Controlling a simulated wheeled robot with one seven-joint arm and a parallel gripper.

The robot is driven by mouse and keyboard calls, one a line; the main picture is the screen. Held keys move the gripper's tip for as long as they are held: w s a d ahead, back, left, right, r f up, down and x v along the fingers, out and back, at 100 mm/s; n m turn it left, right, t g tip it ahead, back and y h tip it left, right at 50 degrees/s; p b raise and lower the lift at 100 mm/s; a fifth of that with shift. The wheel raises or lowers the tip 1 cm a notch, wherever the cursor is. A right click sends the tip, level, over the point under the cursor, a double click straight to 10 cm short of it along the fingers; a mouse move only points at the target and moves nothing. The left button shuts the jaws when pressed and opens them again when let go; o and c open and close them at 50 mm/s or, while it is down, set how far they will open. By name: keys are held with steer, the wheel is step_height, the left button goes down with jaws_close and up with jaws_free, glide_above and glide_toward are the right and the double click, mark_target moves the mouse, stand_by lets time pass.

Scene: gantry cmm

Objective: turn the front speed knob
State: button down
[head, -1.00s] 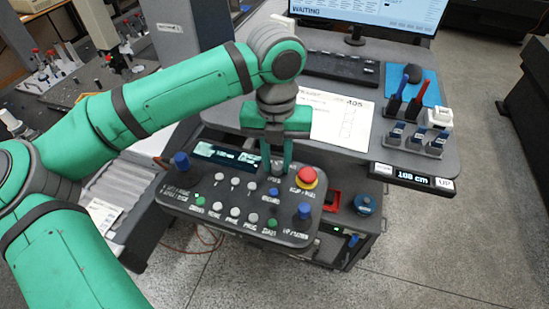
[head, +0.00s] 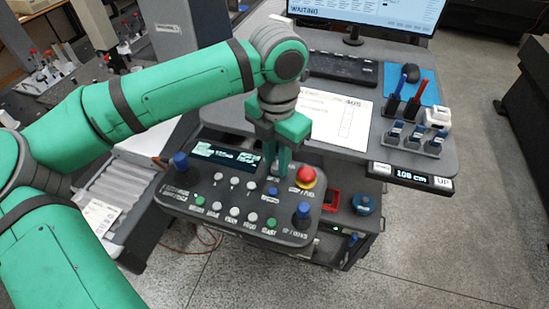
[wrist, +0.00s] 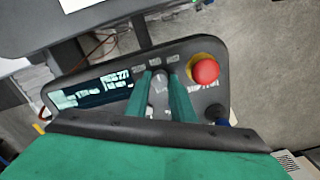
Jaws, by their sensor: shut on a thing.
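The control panel (head: 215,205) is a dark tilted box with knobs, buttons and a small display. My gripper (head: 277,172) points down at its upper right part, left of the red stop button (head: 307,176). In the wrist view my two green fingers (wrist: 160,80) stand on either side of a small grey knob (wrist: 158,84) and are shut on it. In the head view the fingers hide that knob. The labels are too small to read, so I cannot tell whether it is the front speed knob.
Blue knobs stand at the panel's left (head: 181,161) and right (head: 302,212). Rows of small white and green buttons (head: 235,212) lie below the display (head: 226,155). Behind are a desk with a paper sheet (head: 335,113), keyboard (head: 345,66) and pen holder (head: 402,108).

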mark_target(276, 165)
steer(key=shift+w+a+r+m, duration=0.1)
steer(key=shift+w+r+m, duration=0.05)
steer(key=shift+m, duration=1.35)
steer(key=c, duration=1.6)
jaws_free()
steer(key=shift+o, duration=0.3)
step_height(276, 165, up, 11)
